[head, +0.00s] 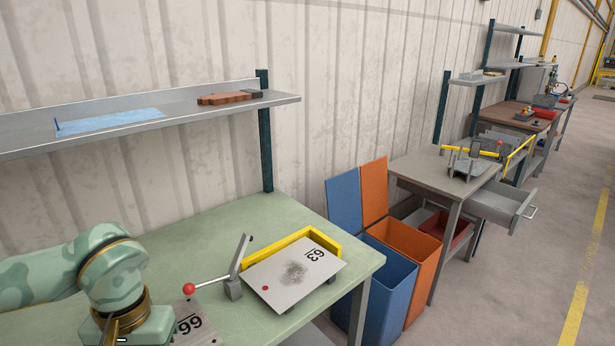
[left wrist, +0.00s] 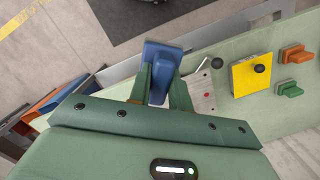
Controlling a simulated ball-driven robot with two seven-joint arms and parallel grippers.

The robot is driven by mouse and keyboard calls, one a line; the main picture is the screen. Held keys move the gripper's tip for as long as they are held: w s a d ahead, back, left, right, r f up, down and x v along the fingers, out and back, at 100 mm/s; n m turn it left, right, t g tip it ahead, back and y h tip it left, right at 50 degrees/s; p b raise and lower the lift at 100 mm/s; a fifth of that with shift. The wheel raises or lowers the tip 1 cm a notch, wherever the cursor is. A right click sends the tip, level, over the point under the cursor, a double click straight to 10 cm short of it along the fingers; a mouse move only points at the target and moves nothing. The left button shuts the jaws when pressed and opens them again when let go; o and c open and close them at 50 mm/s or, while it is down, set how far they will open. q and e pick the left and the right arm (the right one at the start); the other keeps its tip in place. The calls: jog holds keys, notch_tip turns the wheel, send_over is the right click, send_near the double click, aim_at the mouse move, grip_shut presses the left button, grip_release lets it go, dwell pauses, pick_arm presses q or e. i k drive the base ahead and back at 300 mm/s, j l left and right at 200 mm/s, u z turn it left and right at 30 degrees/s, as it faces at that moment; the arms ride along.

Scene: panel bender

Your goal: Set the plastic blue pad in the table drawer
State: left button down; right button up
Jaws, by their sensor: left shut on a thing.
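The blue pad (left wrist: 163,56) is held between the fingers of my left gripper (left wrist: 158,88) in the left wrist view, raised above the floor side of the green table. In the head view my left arm comes in at the bottom left, and the gripper's tips and the pad are out of sight. An open grey drawer (head: 503,203) juts from the grey table farther right. In the left wrist view a grey walled edge (left wrist: 265,17) runs along the green table's side; I cannot tell whether it is a drawer. My right gripper is not in view.
The green table (head: 185,240) bears a yellow fixture with a metal plate (head: 295,280) and a red-knobbed lever (head: 235,285). Open blue (head: 388,290) and orange (head: 412,250) bins stand beside it. A shelf (head: 190,110) hangs above. The aisle floor (head: 520,290) is clear.

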aim_at(493, 199)
jog(key=i+l, duration=0.3)
jog(key=l, duration=0.6)
jog(key=i+l, duration=0.35)
jog(key=l, duration=0.5)
jog(key=i+l, duration=0.3)
jog(key=l, duration=0.6)
jog(key=i+l, duration=0.35)
jog(key=l, duration=0.55)
jog(key=i+l, duration=0.3)
jog(key=l, duration=0.6)
jog(key=i+l, duration=0.35)
jog(key=l, duration=0.5)
jog(key=i+l, duration=0.3)
jog(key=l, duration=0.6)
jog(key=i+l, duration=0.35)
jog(key=l, duration=0.55)
jog(key=i, duration=0.75)
jog(key=u, duration=0.05)
